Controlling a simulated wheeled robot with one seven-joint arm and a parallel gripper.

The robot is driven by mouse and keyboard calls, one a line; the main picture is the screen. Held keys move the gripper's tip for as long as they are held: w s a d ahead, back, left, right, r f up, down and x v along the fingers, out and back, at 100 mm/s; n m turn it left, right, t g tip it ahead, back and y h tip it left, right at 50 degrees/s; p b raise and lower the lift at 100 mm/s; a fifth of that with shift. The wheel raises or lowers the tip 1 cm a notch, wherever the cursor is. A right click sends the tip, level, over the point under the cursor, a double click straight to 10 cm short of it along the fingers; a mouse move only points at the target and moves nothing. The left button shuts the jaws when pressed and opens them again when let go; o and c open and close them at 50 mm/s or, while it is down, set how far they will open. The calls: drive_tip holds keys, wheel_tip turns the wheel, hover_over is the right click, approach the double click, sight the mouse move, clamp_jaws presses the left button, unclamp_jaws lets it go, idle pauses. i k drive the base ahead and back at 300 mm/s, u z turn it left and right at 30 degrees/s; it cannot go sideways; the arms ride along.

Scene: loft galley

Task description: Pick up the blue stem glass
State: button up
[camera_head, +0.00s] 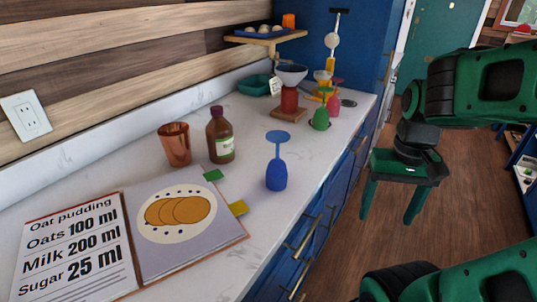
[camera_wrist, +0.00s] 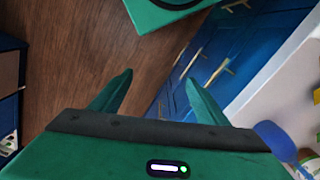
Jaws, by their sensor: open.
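The blue stem glass (camera_head: 276,172) stands upside down on the white counter, bowl down and foot up, near the counter's front edge in the head view. In the wrist view a blue shape at the right edge (camera_wrist: 275,140) appears to be the same glass, partly cut off. My gripper (camera_head: 397,205) is to the right of the counter, over the wooden floor, with its fingers pointing down. It is apart from the glass. In the wrist view its two fingers are spread with nothing between them.
An open recipe book (camera_head: 190,225), a copper cup (camera_head: 175,144) and a brown bottle (camera_head: 220,137) are near the glass. Green (camera_head: 321,118) and pink (camera_head: 334,104) stem glasses stand farther back. Blue cabinets with handles (camera_head: 306,236) line the counter's front; the floor beside them is clear.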

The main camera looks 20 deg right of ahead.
sight(276, 173)
drive_tip(key=z, duration=0.05)
drive_tip(key=k, duration=1)
drive_tip(key=z, duration=1.8)
drive_tip(key=i, duration=1.1)
drive_tip(key=u, duration=1.45)
